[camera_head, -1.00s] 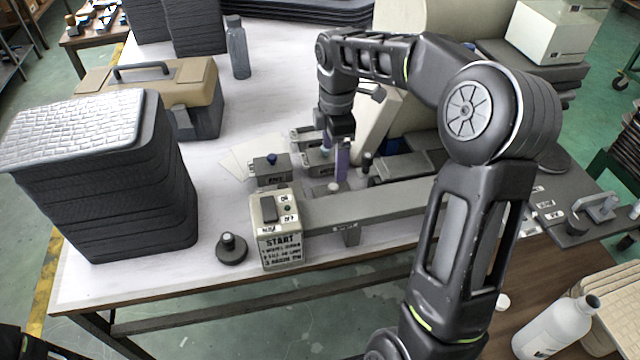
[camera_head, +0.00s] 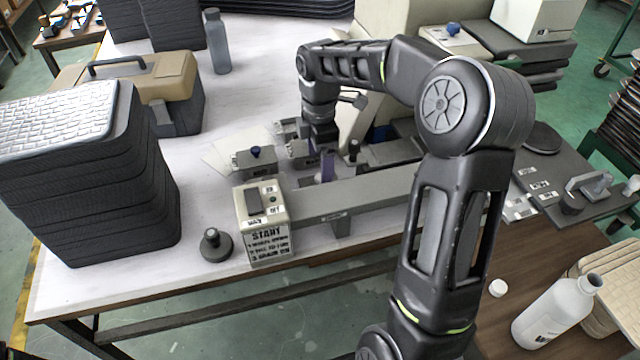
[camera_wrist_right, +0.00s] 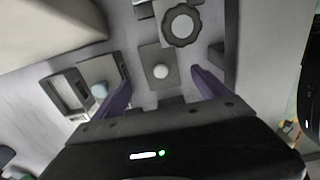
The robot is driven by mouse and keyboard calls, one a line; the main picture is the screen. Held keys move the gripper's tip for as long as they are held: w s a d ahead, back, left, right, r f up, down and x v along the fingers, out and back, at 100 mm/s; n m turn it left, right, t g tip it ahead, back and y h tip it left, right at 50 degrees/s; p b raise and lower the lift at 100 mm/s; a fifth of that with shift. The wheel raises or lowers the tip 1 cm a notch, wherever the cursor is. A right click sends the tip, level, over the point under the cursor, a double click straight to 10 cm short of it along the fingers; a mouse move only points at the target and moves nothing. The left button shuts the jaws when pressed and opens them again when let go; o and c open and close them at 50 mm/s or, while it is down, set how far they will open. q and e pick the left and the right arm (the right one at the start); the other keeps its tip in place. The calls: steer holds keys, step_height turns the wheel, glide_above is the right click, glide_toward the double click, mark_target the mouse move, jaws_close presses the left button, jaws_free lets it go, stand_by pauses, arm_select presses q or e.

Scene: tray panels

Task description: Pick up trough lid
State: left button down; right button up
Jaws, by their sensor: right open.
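In the right wrist view, a small grey plate with a round pale knob (camera_wrist_right: 160,72) lies between my fingers; it looks like the trough lid, though I cannot be sure. My right gripper (camera_wrist_right: 162,80) is open, with one purple finger on each side of the knob, and nothing is visibly gripped. In the head view, my right gripper (camera_head: 326,166) points down behind the long grey beam of the station. The lid is mostly hidden there by the fingers and nearby parts. My left gripper is out of view.
A START box (camera_head: 263,222) stands at the beam's near end. Small grey blocks with knobs, one with a blue knob (camera_head: 256,152), sit close by. A black tray stack (camera_head: 100,200) stands at left. A round dial part (camera_wrist_right: 181,27) is close beyond the lid.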

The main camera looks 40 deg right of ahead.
steer(key=shift+f, duration=0.2)
step_height(320, 180, down, 5)
steer(key=shift+s+f, duration=0.1)
stand_by(0.4)
steer(key=shift+c, duration=0.3)
steer(key=c, duration=1.4)
